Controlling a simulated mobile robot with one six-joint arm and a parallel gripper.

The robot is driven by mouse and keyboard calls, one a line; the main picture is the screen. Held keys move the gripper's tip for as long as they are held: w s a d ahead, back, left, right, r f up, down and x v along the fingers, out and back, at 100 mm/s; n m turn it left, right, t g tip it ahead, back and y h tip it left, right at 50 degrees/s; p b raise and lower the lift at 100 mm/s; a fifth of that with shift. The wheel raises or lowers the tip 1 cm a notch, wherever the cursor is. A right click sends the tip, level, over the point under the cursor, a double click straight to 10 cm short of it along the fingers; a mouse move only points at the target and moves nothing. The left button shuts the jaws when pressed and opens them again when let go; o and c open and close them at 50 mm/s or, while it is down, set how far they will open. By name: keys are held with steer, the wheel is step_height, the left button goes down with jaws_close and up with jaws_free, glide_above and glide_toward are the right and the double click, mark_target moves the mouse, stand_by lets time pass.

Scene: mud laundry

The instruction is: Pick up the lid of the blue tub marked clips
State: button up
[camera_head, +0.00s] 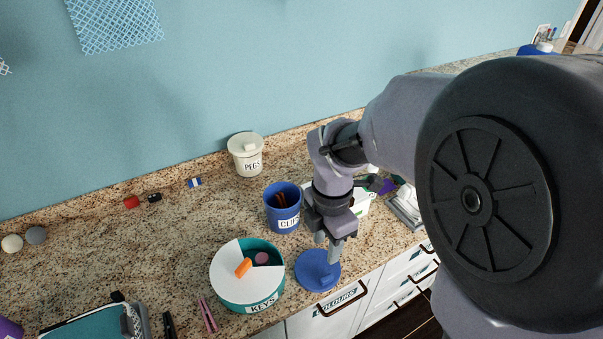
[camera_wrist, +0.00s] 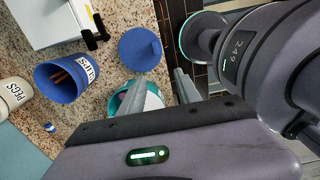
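The blue tub marked CLIPS (camera_head: 283,215) stands open on the granite counter with brown items inside; it also shows in the wrist view (camera_wrist: 70,80). Its round blue lid (camera_head: 310,266) lies flat on the counter near the front edge, apart from the tub; the wrist view shows it too (camera_wrist: 138,47). My gripper (camera_head: 329,254) is over the lid in the head view, its fingers pointing down and covering part of it. In the wrist view the two fingers (camera_wrist: 160,76) are apart with nothing between them. I cannot tell whether a fingertip touches the lid.
A teal KEYS tub (camera_head: 237,287) with a partly open white top stands left of the lid. A white PEGS tub (camera_head: 247,158) is near the wall. A white box (camera_head: 361,204) is right of the CLIPS tub. The counter's left middle is mostly clear.

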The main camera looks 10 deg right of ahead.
steer(key=b, duration=0.5)
glide_above(325, 279)
steer(key=f, duration=0.7)
steer(key=a+f, duration=0.1)
steer(key=f, duration=0.3)
steer(key=shift+s+f, duration=0.25)
steer(key=f, duration=0.2)
steer(key=f+b, duration=0.1)
steer(key=d+f+b, duration=0.1)
steer(key=f, duration=0.1)
steer(key=shift+w+f, duration=0.3)
steer(key=shift+f, duration=0.05)
steer(key=shift+r, duration=0.15)
jaws_close()
